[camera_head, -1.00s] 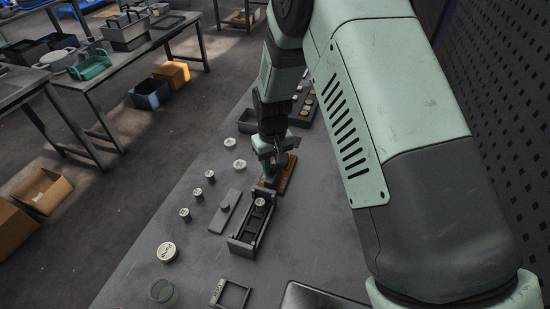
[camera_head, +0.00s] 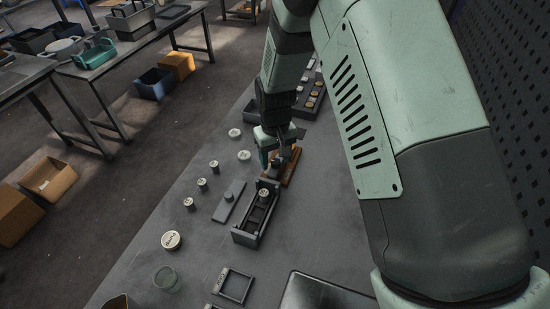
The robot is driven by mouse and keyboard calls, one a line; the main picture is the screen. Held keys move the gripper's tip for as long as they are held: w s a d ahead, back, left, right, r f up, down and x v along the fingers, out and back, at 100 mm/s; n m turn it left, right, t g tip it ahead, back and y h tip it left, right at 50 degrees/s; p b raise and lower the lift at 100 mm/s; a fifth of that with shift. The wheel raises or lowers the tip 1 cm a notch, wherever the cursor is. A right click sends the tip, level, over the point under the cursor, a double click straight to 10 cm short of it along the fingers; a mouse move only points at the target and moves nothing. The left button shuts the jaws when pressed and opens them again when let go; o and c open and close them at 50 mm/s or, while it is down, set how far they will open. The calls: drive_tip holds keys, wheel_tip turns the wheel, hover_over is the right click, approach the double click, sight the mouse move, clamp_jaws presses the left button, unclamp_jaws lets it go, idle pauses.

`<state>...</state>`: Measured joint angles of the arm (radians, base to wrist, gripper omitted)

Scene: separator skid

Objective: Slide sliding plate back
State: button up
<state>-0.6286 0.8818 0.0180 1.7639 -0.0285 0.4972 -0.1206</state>
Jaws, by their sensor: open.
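A flat grey plate with a round knob (camera_head: 228,201) lies on the bench, left of a dark open frame (camera_head: 246,234). The frame has slots along its length and a small round piece near its far end. I cannot tell which part is the sliding plate. My gripper (camera_head: 279,163) points down at a brown block (camera_head: 291,173) just beyond the frame. Its fingers are small and partly hidden, with no held object visible. I cannot tell whether they touch the block.
Several small round pieces (camera_head: 202,184) stand left of the plate. A larger labelled disc (camera_head: 171,240), a glass-like cup (camera_head: 165,279) and a small square frame (camera_head: 233,286) lie nearer. A tray of round pieces (camera_head: 312,100) stands behind. A perforated wall (camera_head: 500,110) bounds the right.

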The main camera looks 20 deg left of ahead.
sight(276, 163)
wheel_tip(276, 163, up, 10)
idle(0.4)
drive_tip(key=s+d+r+m+t, duration=0.1)
drive_tip(key=d+r+m, duration=0.1)
drive_tip(key=d+r, duration=0.7)
drive_tip(key=s+d+r+m+t, duration=0.1)
drive_tip(key=s+d+r+m, duration=0.1)
drive_tip(key=d+r, duration=0.65)
drive_tip(key=s+d+r+m+t, duration=0.1)
drive_tip(key=s+d+r, duration=0.3)
drive_tip(key=s, duration=0.4)
drive_tip(key=s+d+r+m+t, duration=0.2)
drive_tip(key=s+d+r+m, duration=0.1)
drive_tip(key=s+d, duration=0.4)
drive_tip(key=shift+s+d+r+m+t, duration=0.3)
drive_tip(key=shift+s+r, duration=0.4)
drive_tip(key=shift+r, duration=0.1)
